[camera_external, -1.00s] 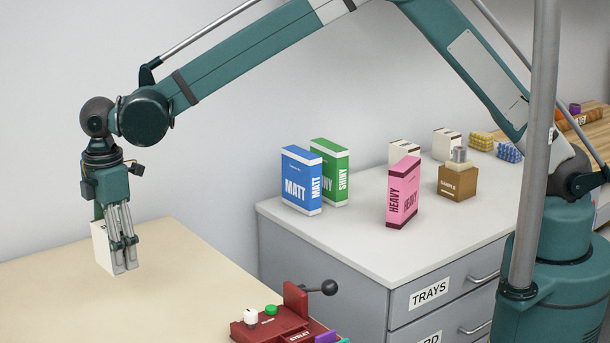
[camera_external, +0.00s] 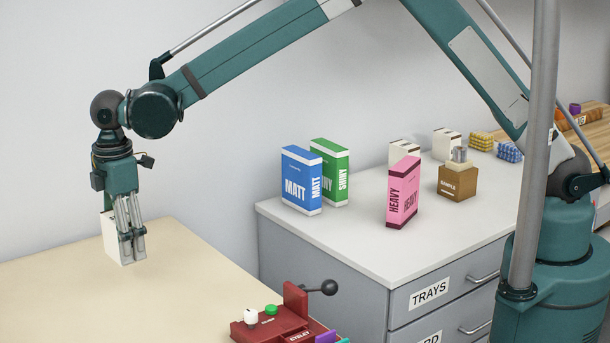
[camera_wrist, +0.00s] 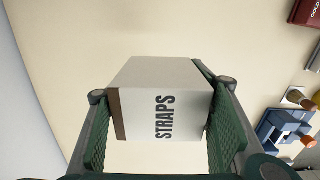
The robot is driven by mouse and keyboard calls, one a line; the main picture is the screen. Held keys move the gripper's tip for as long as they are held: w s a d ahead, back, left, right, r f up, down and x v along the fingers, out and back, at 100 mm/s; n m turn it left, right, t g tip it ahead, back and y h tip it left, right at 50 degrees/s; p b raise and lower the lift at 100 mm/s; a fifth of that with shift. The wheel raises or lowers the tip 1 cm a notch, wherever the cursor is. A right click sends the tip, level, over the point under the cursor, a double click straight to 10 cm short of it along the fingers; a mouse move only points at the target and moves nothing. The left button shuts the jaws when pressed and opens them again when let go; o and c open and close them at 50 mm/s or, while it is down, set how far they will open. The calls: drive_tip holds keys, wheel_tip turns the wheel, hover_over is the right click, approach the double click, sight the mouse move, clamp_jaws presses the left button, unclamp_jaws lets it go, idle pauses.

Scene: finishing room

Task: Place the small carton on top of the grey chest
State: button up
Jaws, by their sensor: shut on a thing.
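The small carton (camera_external: 112,238) is white with a brown edge. In the wrist view the carton (camera_wrist: 160,98) shows the word STRAPS and sits between both finger pads. My gripper (camera_external: 131,250) is shut on it at the left of the external view, fingers pointing down, over the cream table; I cannot tell how high above the top it is. The grey chest (camera_external: 330,245) stands to the right, with a pale top and a drawer labelled TRAYS. The gripper is left of the chest, clear of it.
The chest's front left top is bare. A red device (camera_external: 275,325) with a lever sits on the cream table (camera_external: 60,290).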

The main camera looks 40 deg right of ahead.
drive_tip(key=w+d+r+m+b, duration=0.1)
drive_tip(key=w+d, duration=0.3)
drive_tip(key=d, duration=0.8)
drive_tip(key=w+d+m, duration=0.2)
drive_tip(key=w+d, duration=0.2)
drive_tip(key=d, duration=0.7)
drive_tip(key=w+d+r+m+b, duration=0.1)
drive_tip(key=w+d, duration=0.3)
drive_tip(key=d, duration=0.8)
drive_tip(key=s+d+f+m+b, duration=0.15)
drive_tip(key=d+m, duration=0.25)
drive_tip(key=d, duration=3.6)
drive_tip(key=s+d+f+m+b, duration=0.15)
drive_tip(key=d+m, duration=0.25)
drive_tip(key=d, duration=3.5)
drive_tip(key=w+d+f+n, duration=0.1)
drive_tip(key=w+f+n, duration=0.1)
drive_tip(key=w+n, duration=0.1)
drive_tip(key=w+d+f+n, duration=0.2)
drive_tip(key=w+f+n, duration=0.1)
drive_tip(key=w, duration=0.2)
drive_tip(key=w+d+f+n+b, duration=0.1)
drive_tip(key=w+f+n, duration=0.1)
drive_tip(key=w+n, duration=0.2)
drive_tip(key=shift+w+d+f, duration=0.15)
drive_tip(key=shift+w, duration=0.45)
drive_tip(key=shift+w+f+n, duration=0.35)
drive_tip(key=shift+w+n, duration=0.25)
drive_tip(key=shift+w, duration=0.15)
drive_tip(key=shift+f, duration=0.1)
